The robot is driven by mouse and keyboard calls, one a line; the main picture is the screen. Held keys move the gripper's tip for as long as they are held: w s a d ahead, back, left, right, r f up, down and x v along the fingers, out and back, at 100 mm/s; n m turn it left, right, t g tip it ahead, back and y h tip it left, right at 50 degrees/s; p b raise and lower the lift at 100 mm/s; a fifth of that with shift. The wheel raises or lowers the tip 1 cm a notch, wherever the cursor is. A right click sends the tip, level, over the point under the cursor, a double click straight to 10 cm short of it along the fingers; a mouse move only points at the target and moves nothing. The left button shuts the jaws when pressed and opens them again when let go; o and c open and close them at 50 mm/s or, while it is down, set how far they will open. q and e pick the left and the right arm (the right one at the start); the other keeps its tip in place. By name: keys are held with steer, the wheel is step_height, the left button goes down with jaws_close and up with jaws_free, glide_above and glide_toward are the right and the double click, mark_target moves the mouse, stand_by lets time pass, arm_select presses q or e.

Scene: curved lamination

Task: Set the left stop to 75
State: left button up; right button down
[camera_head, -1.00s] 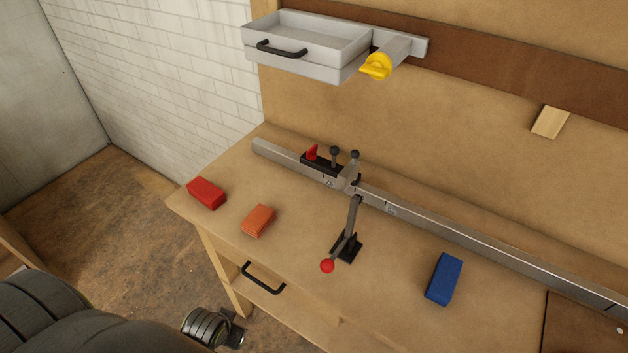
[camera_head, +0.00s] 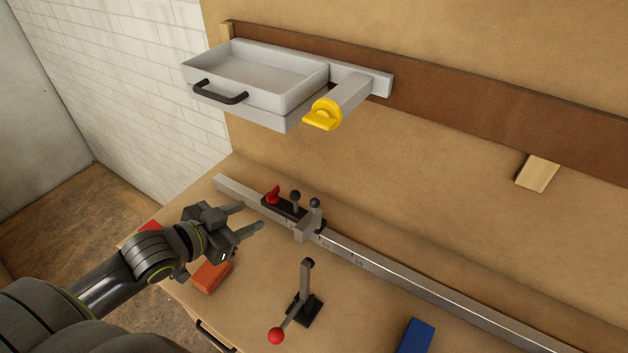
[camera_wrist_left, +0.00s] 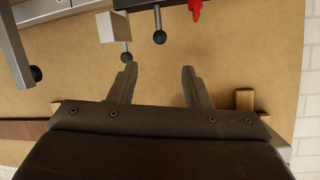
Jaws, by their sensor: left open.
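The stop (camera_head: 284,208) sits on the grey metal rail (camera_head: 372,264) near its left end. It has a black body, a red pointer (camera_head: 272,195), two black ball knobs and a grey block. My left gripper (camera_head: 252,216) is open and empty, with its fingers pointing toward the stop from the left front. In the left wrist view the open fingers (camera_wrist_left: 159,72) are apart from the stop's knobs (camera_wrist_left: 159,37), with the red pointer (camera_wrist_left: 195,9) at the top. The scale numbers cannot be read. My right gripper is out of view.
An orange block (camera_head: 211,275) lies beneath my left gripper, and a red block (camera_head: 149,226) is partly hidden by my arm. A lever with a red ball (camera_head: 276,336) stands before the rail. A blue block (camera_head: 416,336) lies right. A grey tray (camera_head: 255,100) hangs above.

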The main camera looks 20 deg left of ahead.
arm_select(q)
glide_toward(291, 197)
steer(key=x, duration=0.5)
steer(key=shift+w, duration=0.2)
steer(key=shift+p+x, duration=0.5)
steer(key=shift+x, duration=2.5)
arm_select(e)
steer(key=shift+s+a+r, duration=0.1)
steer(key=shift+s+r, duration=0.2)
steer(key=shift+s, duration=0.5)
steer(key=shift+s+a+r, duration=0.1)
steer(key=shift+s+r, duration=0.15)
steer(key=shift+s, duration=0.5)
arm_select(q)
steer(key=shift+d, duration=0.1)
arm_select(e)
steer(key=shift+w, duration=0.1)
arm_select(q)
jaws_close()
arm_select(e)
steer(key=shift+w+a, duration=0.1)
